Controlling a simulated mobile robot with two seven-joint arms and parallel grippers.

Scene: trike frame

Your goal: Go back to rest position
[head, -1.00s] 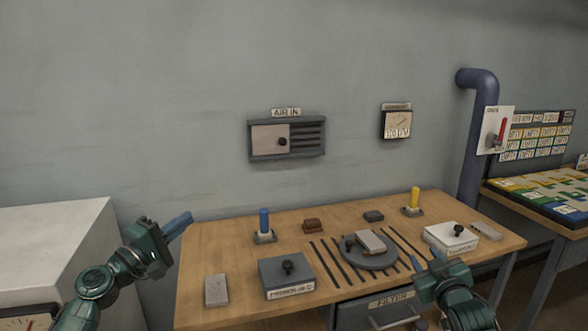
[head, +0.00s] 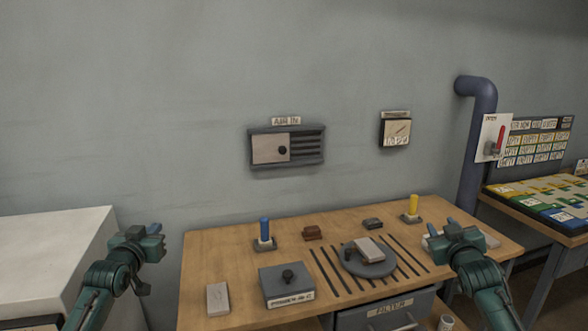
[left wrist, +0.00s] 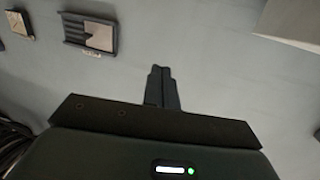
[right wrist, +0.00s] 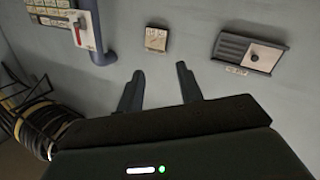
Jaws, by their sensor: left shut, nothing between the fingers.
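My left gripper (head: 153,229) is in the air left of the wooden workbench (head: 205,270), beside the white cabinet (head: 60,235). In the left wrist view its fingers (left wrist: 162,88) are together with nothing between them. My right gripper (head: 450,222) is over the right part of the workbench and hides most of the white box there. In the right wrist view its two fingers (right wrist: 160,85) stand apart with nothing between them. Both grippers point toward the wall.
The bench holds a grey knobbed box (head: 287,284), a round plate (head: 368,263) with a block on it, a blue peg (head: 264,230), and a yellow peg (head: 412,206). A vertical pipe (head: 477,150) and a second table (head: 530,220) stand at the right.

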